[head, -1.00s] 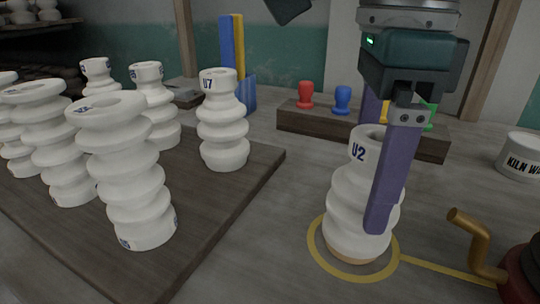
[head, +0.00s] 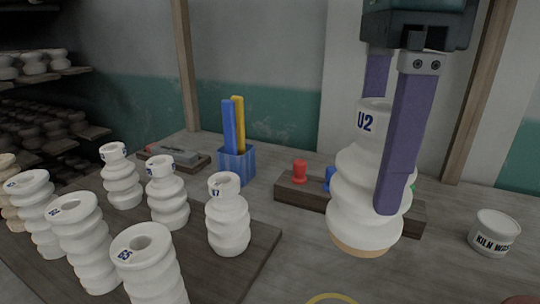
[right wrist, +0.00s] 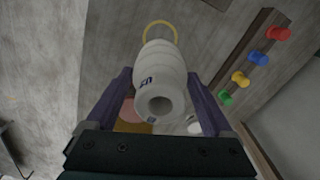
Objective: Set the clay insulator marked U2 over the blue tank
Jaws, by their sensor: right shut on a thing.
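The white ribbed clay insulator marked U2 (head: 352,190) is upright in the head view, held clear of the table, with a tan base. My right gripper (head: 380,190) is shut on it, one purple finger in front and the other mostly hidden behind. In the right wrist view the insulator (right wrist: 160,75) sits between both fingers, its top hole and U2 mark facing the camera. A blue knob (head: 330,178) on a wooden block is partly hidden by the insulator. My left gripper is not in view.
Several other marked insulators, one reading U7 (head: 229,225), stand on a dark board (head: 262,250) at left. The wooden block (head: 310,197) bears coloured knobs behind U2. A blue holder (head: 237,163) stands at the back, a KILN WASH tub (head: 494,233) at right. A yellow ring (head: 332,298) lies in front.

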